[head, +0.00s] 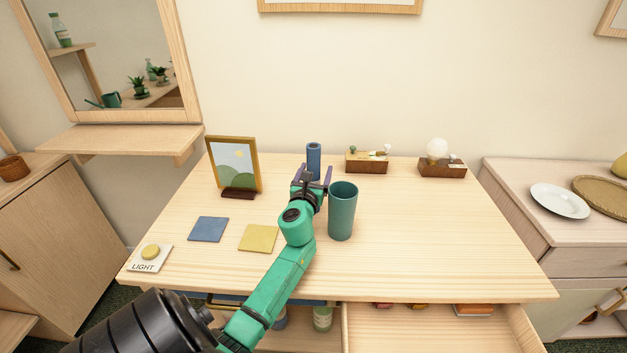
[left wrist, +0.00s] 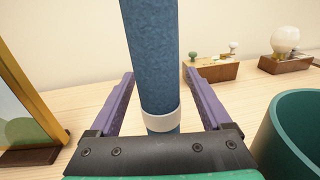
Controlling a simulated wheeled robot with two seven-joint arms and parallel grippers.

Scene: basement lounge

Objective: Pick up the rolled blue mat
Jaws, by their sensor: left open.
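The rolled blue mat (head: 313,158) stands upright on the wooden table (head: 400,245), toward its back edge. In the left wrist view the mat (left wrist: 153,55) has a pale band around its lower part. My left gripper (head: 314,174) reaches the mat from the front. Its two purple fingers (left wrist: 158,75) are open, one on each side of the mat, with gaps showing between fingers and mat. The mat's base is hidden behind the gripper. My right gripper is not in view.
A teal cup (head: 342,212) stands close to the right of my left gripper. A framed picture (head: 233,168) stands to the left. Two wooden holders, one with small items (head: 367,160) and one with a white ball (head: 440,160), are behind right. Blue (head: 208,229) and yellow (head: 258,238) squares lie in front.

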